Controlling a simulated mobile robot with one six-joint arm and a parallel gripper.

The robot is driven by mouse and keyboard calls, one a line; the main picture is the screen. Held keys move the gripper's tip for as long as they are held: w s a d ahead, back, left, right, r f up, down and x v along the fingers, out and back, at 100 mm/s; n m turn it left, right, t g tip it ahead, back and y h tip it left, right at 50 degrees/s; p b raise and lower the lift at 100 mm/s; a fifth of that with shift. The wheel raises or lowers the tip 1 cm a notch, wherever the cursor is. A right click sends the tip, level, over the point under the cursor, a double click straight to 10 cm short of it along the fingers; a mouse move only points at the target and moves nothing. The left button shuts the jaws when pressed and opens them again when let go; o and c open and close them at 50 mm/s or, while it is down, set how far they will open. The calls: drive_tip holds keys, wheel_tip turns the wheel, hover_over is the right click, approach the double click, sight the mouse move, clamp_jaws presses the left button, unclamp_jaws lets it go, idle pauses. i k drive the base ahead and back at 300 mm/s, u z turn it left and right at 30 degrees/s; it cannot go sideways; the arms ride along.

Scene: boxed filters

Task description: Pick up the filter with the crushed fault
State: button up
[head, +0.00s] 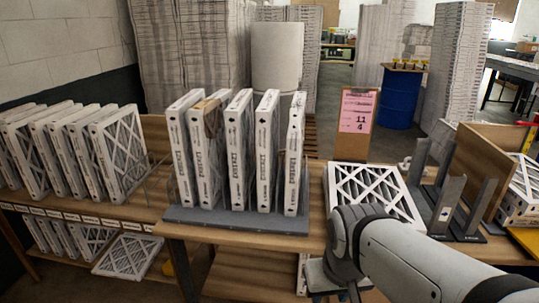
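Several white boxed filters stand upright in a dark grey rack (240,219) on the wooden table. The second from the left (206,155) has a brown patch near its top. The rightmost one (294,160) has an uneven, narrower-looking upper part; I cannot tell for sure whether it is crushed. The other filters in the rack look straight-edged. My gripper (338,290) is low at the table's front edge, right of the rack and apart from the filters. Its fingers are mostly hidden by my arm, so its opening is unclear.
A filter (372,193) lies flat on the table, partly behind my arm. An empty grey bracket stand (449,205) is to its right. A pink sign (357,112) stands behind. More filters (120,155) fill a shelf at left. A blue drum (401,98) stands farther back.

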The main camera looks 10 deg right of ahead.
sight(295, 137)
drive_tip(key=z, duration=0.15)
drive_tip(key=i, duration=0.9)
drive_tip(key=u, duration=0.05)
